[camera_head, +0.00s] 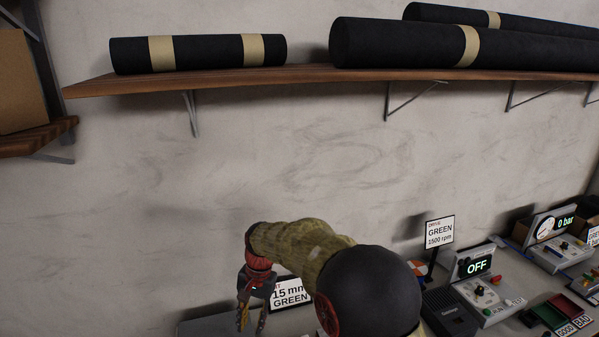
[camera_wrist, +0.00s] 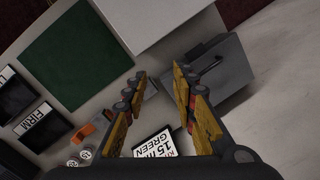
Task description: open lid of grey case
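A grey case (camera_wrist: 232,72) shows in the wrist view, right of my gripper's fingertips, with a dark handle on its near face. It looks shut, though my right finger hides part of it. A grey surface (camera_head: 207,326) at the bottom edge of the head view may be the same case; most of it is cut off. My gripper (camera_head: 252,322) hangs beside that surface, pointing down. In the wrist view my gripper (camera_wrist: 158,75) has its two fingers apart with nothing between the tips. No contact with the case can be made out.
A sign reading 15 mm GREEN (camera_head: 290,293) stands close behind my gripper. The wrist view shows a pale box (camera_wrist: 150,18), a green mat (camera_wrist: 75,55), an orange item (camera_wrist: 84,133) and a FIRM sign (camera_wrist: 40,122). Control boxes (camera_head: 487,290) stand at right. A shelf (camera_head: 300,78) holds black rolls.

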